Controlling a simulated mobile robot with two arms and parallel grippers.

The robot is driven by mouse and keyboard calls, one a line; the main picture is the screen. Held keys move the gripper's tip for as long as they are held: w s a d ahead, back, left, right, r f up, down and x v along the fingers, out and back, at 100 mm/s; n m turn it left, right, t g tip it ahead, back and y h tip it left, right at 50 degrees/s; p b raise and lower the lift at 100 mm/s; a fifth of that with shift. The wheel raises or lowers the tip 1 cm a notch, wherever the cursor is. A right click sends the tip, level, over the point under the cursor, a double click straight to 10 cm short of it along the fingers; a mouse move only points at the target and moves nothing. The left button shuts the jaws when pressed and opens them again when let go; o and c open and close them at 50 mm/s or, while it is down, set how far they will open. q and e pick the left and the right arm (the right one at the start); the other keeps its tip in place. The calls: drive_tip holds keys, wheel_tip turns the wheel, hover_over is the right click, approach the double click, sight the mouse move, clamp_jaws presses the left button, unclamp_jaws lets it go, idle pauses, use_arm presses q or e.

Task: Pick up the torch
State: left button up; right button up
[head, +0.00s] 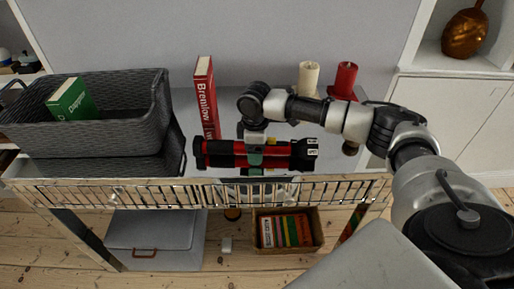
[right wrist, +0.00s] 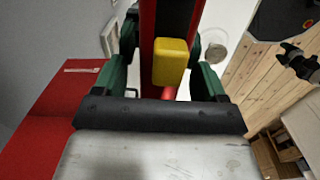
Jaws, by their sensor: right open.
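The torch (head: 222,154), red with black ends, lies sideways near the front of the table, behind its slatted front edge. My right gripper (head: 255,158) reaches down over the torch's middle. In the right wrist view the torch (right wrist: 171,62), with a yellow switch on its body, shows between the green fingers of the right gripper (right wrist: 162,82). The fingers stand open on either side of the torch, with a gap visible. My left gripper is in neither view.
A red book (head: 205,95) stands upright behind the torch. Dark stacked baskets (head: 150,105) holding a green book (head: 72,100) stand at left. A white candle (head: 308,78) and a red candle (head: 345,80) stand behind my right arm. A box of books (head: 287,246) sits below.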

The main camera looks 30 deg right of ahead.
drive_tip(key=c, duration=1.2)
drive_tip(key=shift+o, duration=0.2)
drive_tip(key=shift+r, duration=0.1)
